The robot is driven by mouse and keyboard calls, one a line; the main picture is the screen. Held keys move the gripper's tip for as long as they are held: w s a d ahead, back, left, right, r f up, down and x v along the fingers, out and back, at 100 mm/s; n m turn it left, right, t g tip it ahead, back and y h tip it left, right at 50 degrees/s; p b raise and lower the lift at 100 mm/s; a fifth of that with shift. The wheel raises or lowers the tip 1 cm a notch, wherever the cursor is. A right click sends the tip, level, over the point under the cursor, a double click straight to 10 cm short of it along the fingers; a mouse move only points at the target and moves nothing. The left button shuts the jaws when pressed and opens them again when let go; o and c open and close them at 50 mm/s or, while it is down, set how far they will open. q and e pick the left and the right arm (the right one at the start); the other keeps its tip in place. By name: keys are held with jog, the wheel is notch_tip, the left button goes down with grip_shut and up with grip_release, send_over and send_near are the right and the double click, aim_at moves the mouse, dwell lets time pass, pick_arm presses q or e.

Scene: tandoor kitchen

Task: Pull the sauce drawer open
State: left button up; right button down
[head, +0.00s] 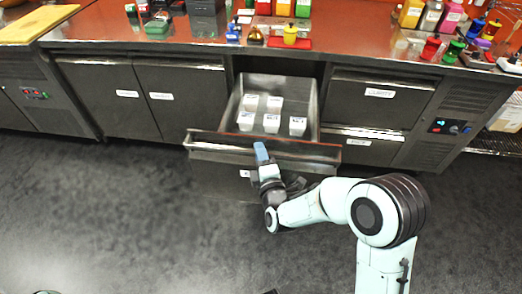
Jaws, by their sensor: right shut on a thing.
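The sauce drawer (310,151) in the middle of the counter is pulled out, with its inside showing from above. Several small white-lidded containers (271,123) stand inside it. My right gripper (262,154) is at the middle of the drawer's front edge, shut on the drawer front. The fingers hide the exact place of contact. My left gripper is not in view.
Closed labelled cabinet doors (176,98) are left of the drawer, and closed drawers (379,97) are right of it. The counter top (330,52) holds bottles, a yellow pot (290,35) and small items. The dark floor (110,220) in front is clear.

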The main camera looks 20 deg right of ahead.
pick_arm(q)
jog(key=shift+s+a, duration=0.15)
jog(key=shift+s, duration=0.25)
pick_arm(e)
jog(key=shift+s+a, duration=0.3)
jog(key=shift+s, duration=0.15)
jog(key=c, duration=1.4)
grip_release()
jog(key=shift+o, duration=0.2)
